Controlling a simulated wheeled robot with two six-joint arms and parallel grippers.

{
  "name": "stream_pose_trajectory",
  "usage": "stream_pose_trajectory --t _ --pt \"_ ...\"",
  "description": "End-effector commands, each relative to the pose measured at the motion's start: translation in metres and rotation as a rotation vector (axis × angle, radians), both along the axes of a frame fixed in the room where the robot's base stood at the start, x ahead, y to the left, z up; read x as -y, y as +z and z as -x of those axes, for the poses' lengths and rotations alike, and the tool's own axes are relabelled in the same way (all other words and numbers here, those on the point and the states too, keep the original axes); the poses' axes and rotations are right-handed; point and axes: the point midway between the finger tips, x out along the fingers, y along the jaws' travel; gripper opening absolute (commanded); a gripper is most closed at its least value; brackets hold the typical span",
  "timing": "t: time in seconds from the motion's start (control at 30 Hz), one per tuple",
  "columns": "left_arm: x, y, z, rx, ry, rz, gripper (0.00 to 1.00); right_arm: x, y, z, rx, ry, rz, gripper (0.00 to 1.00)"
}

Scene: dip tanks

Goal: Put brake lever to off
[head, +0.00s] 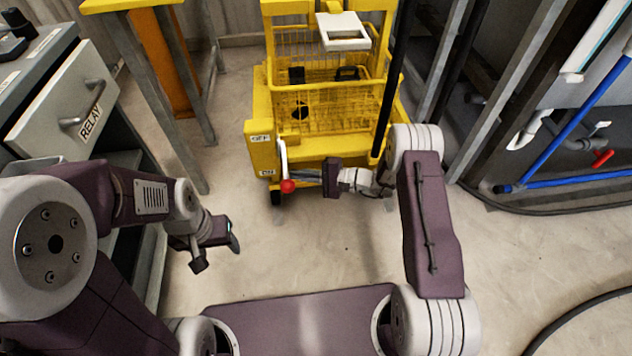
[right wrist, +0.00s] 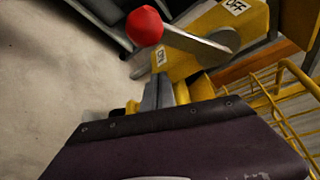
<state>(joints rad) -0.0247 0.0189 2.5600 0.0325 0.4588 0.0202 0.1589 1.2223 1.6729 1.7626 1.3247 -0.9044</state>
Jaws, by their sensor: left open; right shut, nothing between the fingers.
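The brake lever (head: 283,158) is a pale bar with a red knob (head: 288,186) on the yellow cart's side post. It hangs down, its knob at the height of the lower ON label (head: 267,173); the OFF label (head: 261,138) is above. In the right wrist view the lever (right wrist: 195,42), red knob (right wrist: 144,26), ON label (right wrist: 161,55) and OFF label (right wrist: 236,7) show clearly. My right gripper (head: 299,176) is shut and empty close beside the knob; its fingertips (right wrist: 158,90) appear apart from it. My left gripper (head: 218,251) is open and empty, above the floor.
The yellow cart (head: 345,145) carries a wire basket (head: 330,108). A grey cabinet with a RELAY drawer (head: 62,100) stands at left, near my left arm. Blue pipes (head: 575,130) with a red handle (head: 603,158) are at right. The floor before the cart is clear.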

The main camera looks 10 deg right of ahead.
Motion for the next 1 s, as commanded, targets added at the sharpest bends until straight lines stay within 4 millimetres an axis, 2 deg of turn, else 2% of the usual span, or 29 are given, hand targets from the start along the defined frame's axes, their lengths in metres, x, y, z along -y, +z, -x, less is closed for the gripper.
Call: stream_pose_trajectory --t 0.03,0.13,0.3,0.67,0.87,1.0 --pt "0.0 -0.01 0.0 0.0 0.0 0.0 0.61 -0.007 -0.004 0.0 0.002 0.001 0.0 0.0" --pt "0.0 -0.014 0.0 0.0 0.0 0.0 0.61 -0.007 0.006 0.015 -0.002 -0.001 0.0 0.0" --pt "0.0 -0.019 0.0 0.0 0.0 0.0 0.61 -0.008 0.014 0.03 0.001 -0.001 0.001 0.0" --pt "0.0 -0.019 0.0 0.0 0.0 0.0 0.61 -0.008 0.017 0.034 0.0 -0.001 0.0 0.0" --pt "0.0 -0.012 0.0 0.0 0.0 0.0 0.61 -0.008 0.021 0.035 -0.018 -0.001 0.001 0.0" --pt "0.0 0.002 0.0 0.0 0.0 0.0 0.61 -0.008 0.029 0.038 -0.069 -0.001 0.001 0.0"
